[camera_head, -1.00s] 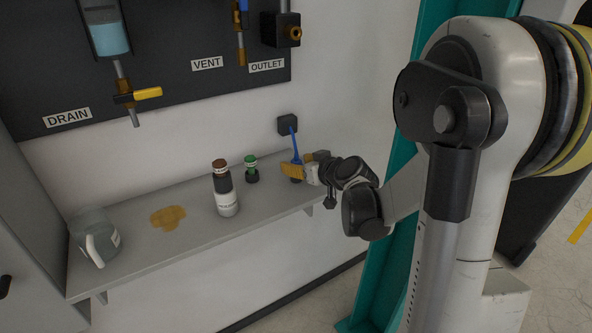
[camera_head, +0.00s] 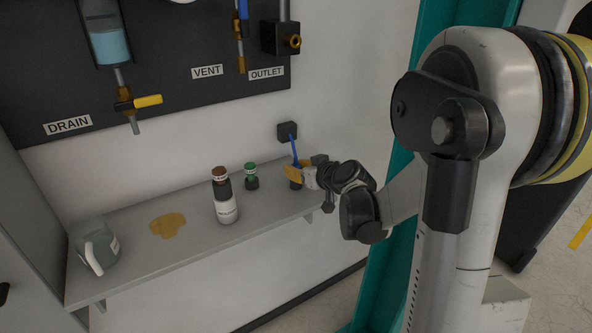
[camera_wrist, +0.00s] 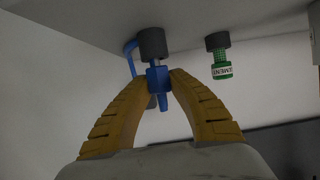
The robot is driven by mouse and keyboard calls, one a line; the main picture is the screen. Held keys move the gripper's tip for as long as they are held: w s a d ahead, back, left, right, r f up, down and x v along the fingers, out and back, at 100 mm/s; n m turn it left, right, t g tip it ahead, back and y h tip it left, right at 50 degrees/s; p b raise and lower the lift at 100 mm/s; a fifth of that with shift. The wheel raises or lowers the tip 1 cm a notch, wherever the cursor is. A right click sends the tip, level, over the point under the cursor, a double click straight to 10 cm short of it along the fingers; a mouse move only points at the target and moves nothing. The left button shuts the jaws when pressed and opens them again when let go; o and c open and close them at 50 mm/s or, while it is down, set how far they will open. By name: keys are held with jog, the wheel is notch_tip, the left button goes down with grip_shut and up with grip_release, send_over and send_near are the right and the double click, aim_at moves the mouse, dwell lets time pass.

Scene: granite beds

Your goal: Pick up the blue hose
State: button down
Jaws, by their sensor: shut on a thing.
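The blue hose (camera_head: 294,150) is a thin blue tube with a thicker fitting, near the right end of the wall shelf, in front of a small black wall block (camera_head: 287,131). My gripper (camera_head: 297,174) is at the hose, its yellow-orange fingers partly covering the hose's lower part. In the wrist view, the blue fitting (camera_wrist: 158,80) sits between the two fingertips, which are shut on it. A dark grey cylinder (camera_wrist: 152,43) joins the fitting's end near the shelf. Part of the hose bends behind it.
The black panel (camera_head: 170,65) with valves hangs above. A teal post (camera_head: 400,160) stands right of the shelf.

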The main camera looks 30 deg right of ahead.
aim_at(300, 166)
jog(key=r, duration=0.1)
jog(key=r+p, duration=0.1)
jog(key=r, duration=0.1)
jog(key=s+d+r+p, duration=0.1)
jog(key=shift+r, duration=0.2)
jog(key=s+d+r+p, duration=0.3)
jog(key=s+d+r, duration=0.3)
jog(key=s+d, duration=0.1)
jog(key=shift+s, duration=0.25)
